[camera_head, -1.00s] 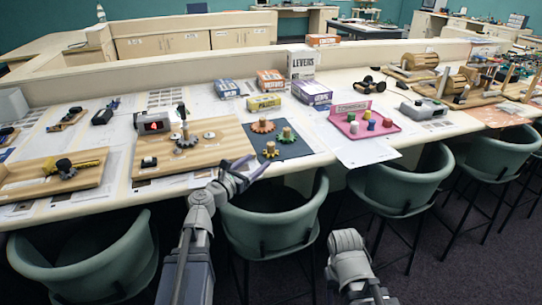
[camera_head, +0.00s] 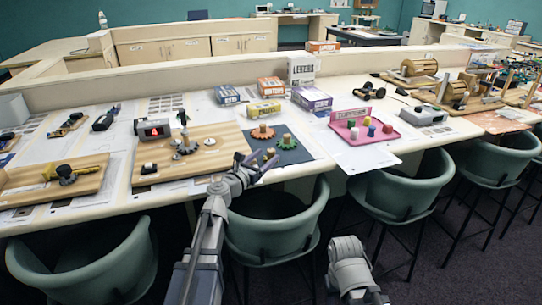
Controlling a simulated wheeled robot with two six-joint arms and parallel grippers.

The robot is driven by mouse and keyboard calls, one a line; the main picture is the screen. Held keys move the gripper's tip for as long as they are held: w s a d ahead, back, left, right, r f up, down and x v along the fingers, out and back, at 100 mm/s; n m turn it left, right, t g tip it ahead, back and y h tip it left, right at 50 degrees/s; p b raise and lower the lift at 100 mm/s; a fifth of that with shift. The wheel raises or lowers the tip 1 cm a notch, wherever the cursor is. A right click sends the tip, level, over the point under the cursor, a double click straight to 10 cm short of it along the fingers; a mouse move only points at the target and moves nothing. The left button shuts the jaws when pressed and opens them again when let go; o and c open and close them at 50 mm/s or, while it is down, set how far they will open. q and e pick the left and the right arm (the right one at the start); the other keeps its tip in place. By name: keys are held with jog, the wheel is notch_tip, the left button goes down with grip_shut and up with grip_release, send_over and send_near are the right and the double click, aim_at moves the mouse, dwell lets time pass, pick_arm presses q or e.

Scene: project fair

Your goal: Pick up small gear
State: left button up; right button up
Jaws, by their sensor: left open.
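Several gears are on and beside the dark mat (camera_head: 303,156) at the table's front edge. An orange gear with a wooden peg (camera_head: 263,133) is at the mat's back left. A dark green gear with a peg (camera_head: 287,142) is to its right. A small gear (camera_head: 270,154) lies in front of them, partly close to my gripper in the picture. My left gripper (camera_head: 257,164) is open and empty, in front of the mat's left part, its fingers spread below the small gear in view. My right arm shows at the lower right, but its gripper is out of frame.
A wooden board (camera_head: 215,140) with a dark gear (camera_head: 185,149) and small pale discs is left of the mat. Boxes (camera_head: 265,112) stand behind. A pink tray (camera_head: 364,126) with colored pieces is to the right. Green chairs (camera_head: 272,220) stand along the table's front.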

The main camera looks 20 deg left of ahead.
aim_at(269, 152)
pick_arm(q)
jog(key=x, duration=0.5)
jog(key=shift+a, duration=0.2)
grip_shut()
dwell(0.3)
